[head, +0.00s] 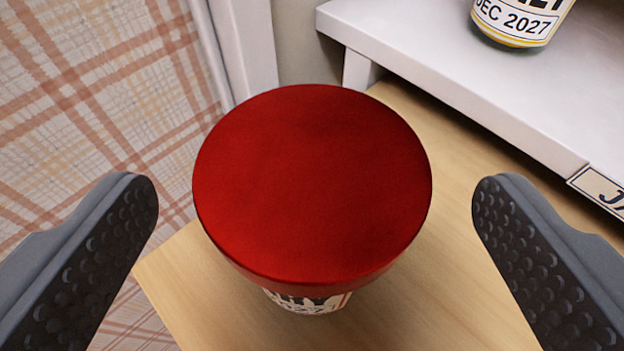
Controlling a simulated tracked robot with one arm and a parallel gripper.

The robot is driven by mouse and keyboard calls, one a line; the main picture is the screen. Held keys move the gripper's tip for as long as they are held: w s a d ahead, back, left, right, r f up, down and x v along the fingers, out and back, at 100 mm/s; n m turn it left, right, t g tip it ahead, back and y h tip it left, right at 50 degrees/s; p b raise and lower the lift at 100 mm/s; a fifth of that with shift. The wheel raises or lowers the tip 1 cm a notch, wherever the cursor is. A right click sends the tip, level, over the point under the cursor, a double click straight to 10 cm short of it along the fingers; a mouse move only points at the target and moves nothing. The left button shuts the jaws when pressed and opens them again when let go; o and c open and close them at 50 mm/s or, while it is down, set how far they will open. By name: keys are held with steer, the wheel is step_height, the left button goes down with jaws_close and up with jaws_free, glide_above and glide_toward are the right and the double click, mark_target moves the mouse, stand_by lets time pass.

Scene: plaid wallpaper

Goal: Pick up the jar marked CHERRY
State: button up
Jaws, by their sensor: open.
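A jar with a wide red lid (312,185) stands on a wooden surface, seen from above in the head view. Only a sliver of its label (308,302) shows below the lid, with part of "2027"; its name cannot be read. My gripper (315,205) is open, with one dark finger to the left of the lid and one to the right. Neither finger appears to touch the jar. The lid hides most of the jar's body.
The wooden surface (480,290) has a corner at the lower left. A white shelf (440,60) stands behind right, carrying another jar (520,18) labelled "DEC 2027". A partly visible sign (602,190) is on the shelf's front edge. Plaid wallpaper (90,90) is at left.

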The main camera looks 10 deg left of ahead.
mark_target(312, 147)
steer(key=shift+b+x, duration=1)
steer(key=shift+x, duration=1.4)
steer(key=shift+w+a, duration=0.1)
steer(key=shift+w, duration=0.15)
steer(key=c, duration=1.3)
